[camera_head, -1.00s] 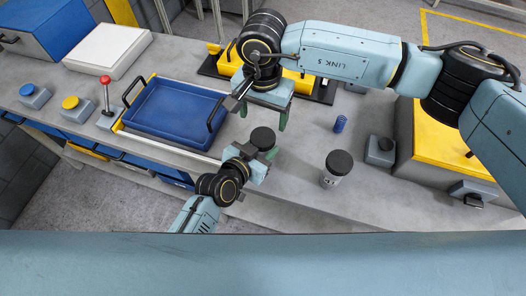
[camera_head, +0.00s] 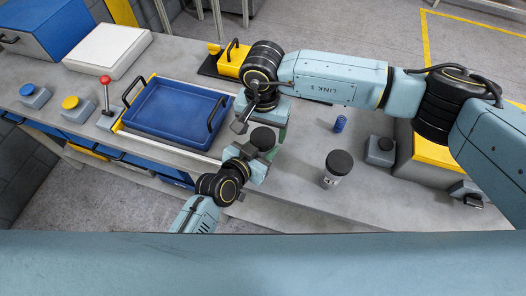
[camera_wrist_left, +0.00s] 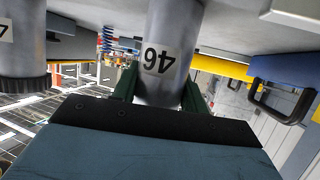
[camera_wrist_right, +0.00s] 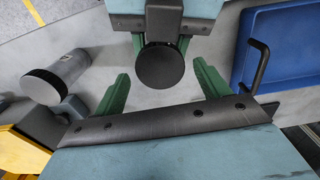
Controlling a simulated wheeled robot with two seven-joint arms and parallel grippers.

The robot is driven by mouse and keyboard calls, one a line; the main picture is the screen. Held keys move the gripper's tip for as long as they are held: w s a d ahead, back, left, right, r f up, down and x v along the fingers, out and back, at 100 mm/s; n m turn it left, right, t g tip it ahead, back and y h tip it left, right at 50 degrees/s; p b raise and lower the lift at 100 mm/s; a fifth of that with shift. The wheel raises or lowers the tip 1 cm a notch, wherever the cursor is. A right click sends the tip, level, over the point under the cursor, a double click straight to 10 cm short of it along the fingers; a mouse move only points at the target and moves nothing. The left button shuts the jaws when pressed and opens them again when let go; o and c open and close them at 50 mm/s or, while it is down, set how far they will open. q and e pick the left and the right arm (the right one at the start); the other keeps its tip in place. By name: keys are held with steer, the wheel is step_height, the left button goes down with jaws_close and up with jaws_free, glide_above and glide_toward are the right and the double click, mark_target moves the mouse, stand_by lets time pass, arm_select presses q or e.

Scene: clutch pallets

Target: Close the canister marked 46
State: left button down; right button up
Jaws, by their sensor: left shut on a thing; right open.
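The canister marked 46 (camera_wrist_left: 160,60) is a grey cylinder with a white label, which reads upside down in the left wrist view. My left gripper (camera_head: 262,156) is shut on its body and holds it upright. Its round black lid (camera_wrist_right: 160,66) sits on top; how tightly it is seated cannot be told. My right gripper (camera_wrist_right: 163,88) is open, its green fingers apart on either side of the lid in the right wrist view, with no contact visible. In the head view this gripper (camera_head: 264,122) is just above and behind the lid (camera_head: 262,138), partly hiding it.
Another black-lidded canister (camera_head: 337,169) stands on the table to the right. A blue tray (camera_head: 212,144) lies close on the left. Bare table separates the two canisters.

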steer(key=shift+f, duration=0.95)
steer(key=c, duration=1)
steer(key=m, duration=0.6)
steer(key=shift+m, duration=0.4)
steer(key=m, duration=0.6)
steer(key=o, duration=1.1)
